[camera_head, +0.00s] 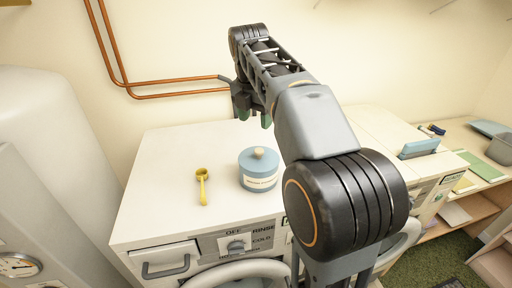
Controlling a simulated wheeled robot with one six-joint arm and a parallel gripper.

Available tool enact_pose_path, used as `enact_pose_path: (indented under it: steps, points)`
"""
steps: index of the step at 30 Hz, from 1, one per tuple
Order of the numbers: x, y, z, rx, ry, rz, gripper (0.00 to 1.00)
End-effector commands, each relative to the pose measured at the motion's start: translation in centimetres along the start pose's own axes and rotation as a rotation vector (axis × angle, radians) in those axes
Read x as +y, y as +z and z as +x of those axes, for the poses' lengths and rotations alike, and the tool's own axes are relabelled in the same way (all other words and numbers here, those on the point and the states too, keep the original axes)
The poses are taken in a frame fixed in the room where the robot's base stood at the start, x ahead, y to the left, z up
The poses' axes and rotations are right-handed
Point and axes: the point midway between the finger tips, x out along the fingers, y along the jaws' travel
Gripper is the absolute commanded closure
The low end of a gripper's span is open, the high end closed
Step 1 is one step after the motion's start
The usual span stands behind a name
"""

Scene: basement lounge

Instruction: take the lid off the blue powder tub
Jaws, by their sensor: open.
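The blue powder tub (259,181) stands upright on the white top of the washing machine, with a pale label on its front. Its blue lid (258,161) is on it and has a round, light wooden-looking knob (259,153) at the centre. My gripper (253,119) is open and hangs above and behind the tub, near the back wall, apart from the lid. Its fingers point down and look empty. My arm covers the area to the right of the tub.
A yellow scoop (202,186) lies left of the tub on the washing machine top (152,187). Copper pipes (170,94) run along the wall behind. A second white machine (375,125) and a wooden shelf unit (475,210) stand to the right. A white tank (50,130) stands left.

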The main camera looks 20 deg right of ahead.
Motion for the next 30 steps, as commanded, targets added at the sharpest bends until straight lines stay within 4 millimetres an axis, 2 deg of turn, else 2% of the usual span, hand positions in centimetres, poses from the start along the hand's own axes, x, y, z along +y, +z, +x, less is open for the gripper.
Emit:
enact_pose_path:
  steps: [2,4,15,23,30]
  points:
    - [-0.1,0.5,0.0,0.002,-0.008,-0.036,0.39]
    - [-0.2,0.8,0.8,0.003,-0.011,-0.054,0.39]
    - [-0.6,1.2,6.7,0.003,-0.013,-0.051,0.39]
    - [-0.5,1.1,8.2,0.001,-0.011,-0.053,0.39]
    - [-0.2,0.9,11.1,0.003,-0.013,-0.056,0.39]
